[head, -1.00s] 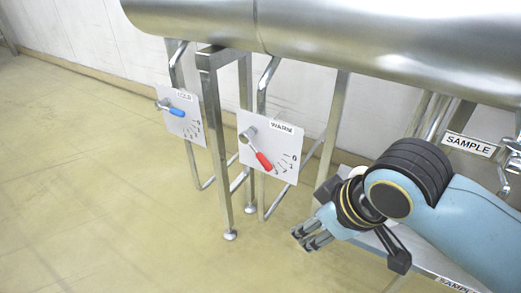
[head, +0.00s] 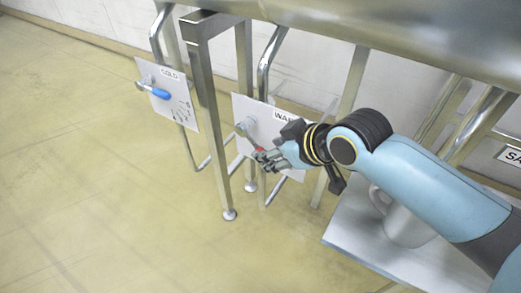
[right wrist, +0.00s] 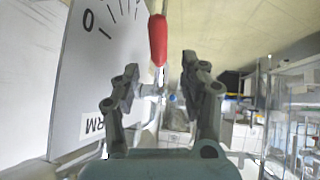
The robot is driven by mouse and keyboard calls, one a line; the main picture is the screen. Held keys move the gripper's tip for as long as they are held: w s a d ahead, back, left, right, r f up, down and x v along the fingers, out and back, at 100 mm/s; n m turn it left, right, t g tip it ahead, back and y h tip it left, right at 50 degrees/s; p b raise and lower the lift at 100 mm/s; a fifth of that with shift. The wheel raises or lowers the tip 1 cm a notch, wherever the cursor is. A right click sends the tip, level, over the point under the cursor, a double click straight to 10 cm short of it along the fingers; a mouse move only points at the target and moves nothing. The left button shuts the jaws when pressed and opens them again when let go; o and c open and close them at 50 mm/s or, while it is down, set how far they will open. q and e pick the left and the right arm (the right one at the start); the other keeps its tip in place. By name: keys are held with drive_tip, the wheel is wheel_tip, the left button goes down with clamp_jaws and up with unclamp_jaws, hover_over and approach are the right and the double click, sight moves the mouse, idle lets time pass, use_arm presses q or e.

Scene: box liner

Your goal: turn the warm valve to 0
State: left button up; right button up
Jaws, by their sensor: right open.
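The warm valve has a white plate (head: 241,106) with a "WARM" label, partly covered by my right arm. Its metal hub (head: 243,127) shows, and its red-tipped lever (head: 259,151) slants down and right. My right gripper (head: 264,160) is at the red end, hiding part of it and most of the scale. In the right wrist view, the red grip (right wrist: 157,40) stands between the two open fingers (right wrist: 160,68), and the plate (right wrist: 95,50) with the 0 mark is to the left. I cannot tell whether a finger touches the grip. My left gripper is out of view.
The cold valve (head: 182,112) with a blue lever (head: 160,93) is to the left. A metal frame leg (head: 212,130) stands between the plates. A large pipe (head: 400,30) runs above. A pale mug (head: 405,225) stands on a shelf (head: 350,235) under my right arm.

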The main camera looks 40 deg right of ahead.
drive_tip(key=x, duration=0.3)
drive_tip(key=shift+w+f, duration=0.2)
drive_tip(key=shift+f, duration=0.1)
drive_tip(key=shift+b+x, duration=0.4)
drive_tip(key=shift+x, duration=0.45)
drive_tip(key=shift+w+f, duration=0.15)
drive_tip(key=c, duration=0.9)
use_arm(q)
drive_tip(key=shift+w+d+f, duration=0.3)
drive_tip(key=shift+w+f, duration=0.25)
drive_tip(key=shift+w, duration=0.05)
use_arm(e)
clamp_jaws()
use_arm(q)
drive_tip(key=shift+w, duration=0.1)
use_arm(e)
drive_tip(key=shift+w, duration=0.1)
